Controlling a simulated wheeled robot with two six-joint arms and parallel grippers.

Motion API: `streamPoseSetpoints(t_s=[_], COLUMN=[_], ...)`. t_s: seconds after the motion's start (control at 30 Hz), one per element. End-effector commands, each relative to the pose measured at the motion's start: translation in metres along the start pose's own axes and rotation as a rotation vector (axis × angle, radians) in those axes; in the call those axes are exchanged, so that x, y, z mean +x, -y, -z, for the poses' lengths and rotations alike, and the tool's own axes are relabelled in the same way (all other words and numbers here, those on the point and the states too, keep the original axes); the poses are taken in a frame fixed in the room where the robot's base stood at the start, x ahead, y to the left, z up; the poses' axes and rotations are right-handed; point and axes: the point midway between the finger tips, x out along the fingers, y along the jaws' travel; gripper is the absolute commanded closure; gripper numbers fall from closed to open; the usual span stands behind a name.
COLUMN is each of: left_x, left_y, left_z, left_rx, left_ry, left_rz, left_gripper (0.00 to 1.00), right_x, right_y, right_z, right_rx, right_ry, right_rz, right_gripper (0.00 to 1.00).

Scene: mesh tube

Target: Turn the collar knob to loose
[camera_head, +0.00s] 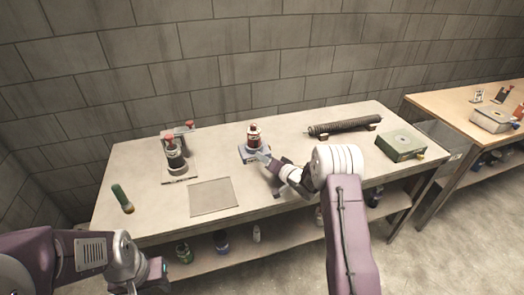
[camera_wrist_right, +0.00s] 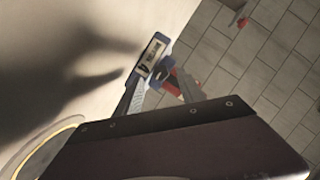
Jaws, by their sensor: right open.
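A small fixture with a red and white upright part (camera_head: 254,131) stands at the table's back middle. My right arm reaches in to it, and my right gripper (camera_head: 259,155) is at its front, partly blended with it. The right wrist view shows a blue-edged block with a white label (camera_wrist_right: 152,55) and a red piece (camera_wrist_right: 174,87) close by the open right gripper's fingers. Contact cannot be told. A stand with a black collar-like cylinder (camera_head: 175,158) and red knobs is at the table's left. Which part is the collar knob is unclear. My left gripper (camera_head: 157,272) is low at left, off the table.
A dark mesh tube (camera_head: 345,126) lies on supports at the back right. A green box (camera_head: 401,146) is at the right end. A flat grey plate (camera_head: 213,197) and a green bottle (camera_head: 122,198) are at the front left. A second table (camera_head: 450,103) stands right.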

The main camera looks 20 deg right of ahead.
Motion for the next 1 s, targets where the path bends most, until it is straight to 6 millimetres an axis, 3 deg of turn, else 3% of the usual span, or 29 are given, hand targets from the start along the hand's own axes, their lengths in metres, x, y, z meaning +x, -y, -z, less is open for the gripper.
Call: streamPoseSetpoints(t_s=[0.03,0.2,0.67,0.83,1.0], left_x=[-0.020,-0.047,-0.055,-0.055,-0.055], left_y=[0.000,-0.001,-0.001,-0.001,-0.001], left_z=[0.002,0.005,0.006,0.006,0.006], left_rx=[0.000,0.000,0.000,0.000,0.000], left_ry=[0.000,0.000,0.000,0.001,0.000], left_rz=[0.000,0.000,0.000,0.000,0.000], left_gripper=[0.64,0.64,0.64,0.64,0.64], right_x=[0.006,0.019,0.028,0.028,0.027], right_y=[0.007,0.005,0.000,0.000,0.000], right_z=[0.004,0.004,-0.001,-0.001,-0.001], right_rx=[0.001,0.001,-0.001,-0.001,-0.002], right_ry=[0.004,0.003,0.001,0.001,0.001], right_rz=[0.000,-0.001,0.000,0.000,-0.001], right_gripper=[0.54,0.54,0.54,1.00,1.00])
